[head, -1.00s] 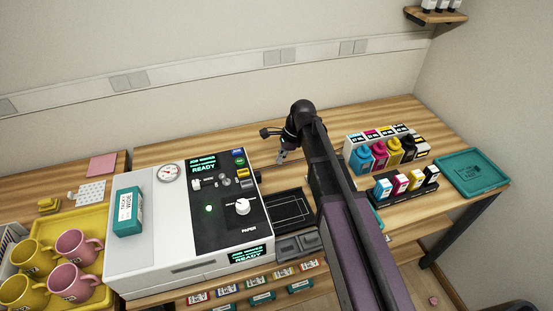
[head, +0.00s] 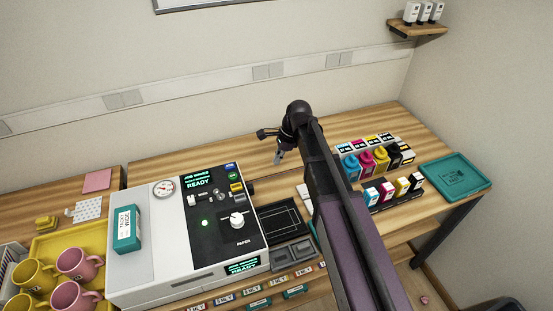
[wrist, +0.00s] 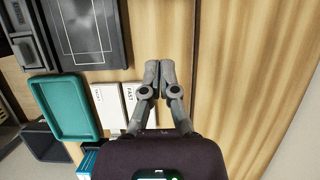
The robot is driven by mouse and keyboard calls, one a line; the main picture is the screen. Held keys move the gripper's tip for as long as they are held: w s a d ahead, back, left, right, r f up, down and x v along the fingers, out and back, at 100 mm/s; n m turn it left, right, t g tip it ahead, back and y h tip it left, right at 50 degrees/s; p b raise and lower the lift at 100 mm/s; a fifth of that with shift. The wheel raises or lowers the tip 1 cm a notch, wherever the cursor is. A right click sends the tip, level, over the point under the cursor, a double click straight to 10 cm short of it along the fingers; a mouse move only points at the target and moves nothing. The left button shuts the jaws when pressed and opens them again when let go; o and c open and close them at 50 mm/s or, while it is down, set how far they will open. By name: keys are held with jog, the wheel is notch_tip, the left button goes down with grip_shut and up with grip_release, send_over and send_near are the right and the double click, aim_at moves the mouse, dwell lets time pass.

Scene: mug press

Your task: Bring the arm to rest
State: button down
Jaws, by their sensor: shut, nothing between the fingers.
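My gripper (head: 278,157) hangs over the wooden bench behind the printer's right side in the head view. In the wrist view my gripper (wrist: 158,80) has its two grey fingers together, with nothing between them. Bare wood lies below and beside the fingertips. My dark arm reaches in from the bottom of the head view and hides part of the bench.
The white press (head: 150,262) with its black panel stands left of my arm. Ink bottles (head: 366,160) and cartridges (head: 387,192) stand to the right, by a teal tray (head: 455,178). Mugs (head: 75,262) sit far left. White cards (wrist: 108,105) lie near the fingers.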

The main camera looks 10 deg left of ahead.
dwell(0.4)
jog(key=s+d+n+h, duration=0.1)
jog(key=s+d+n, duration=0.3)
jog(key=d, duration=0.4)
jog(key=s+d+f+n+t+h, duration=0.1)
jog(key=s+d+n, duration=0.3)
jog(key=d, duration=0.5)
jog(key=s+d+n+t+h, duration=0.1)
jog(key=s+d+n, duration=0.3)
jog(key=d, duration=0.5)
jog(key=shift+s+d+f+h, duration=0.15)
jog(key=shift+s+d+h, duration=0.1)
jog(key=shift+h, duration=0.15)
jog(key=shift+s, duration=0.1)
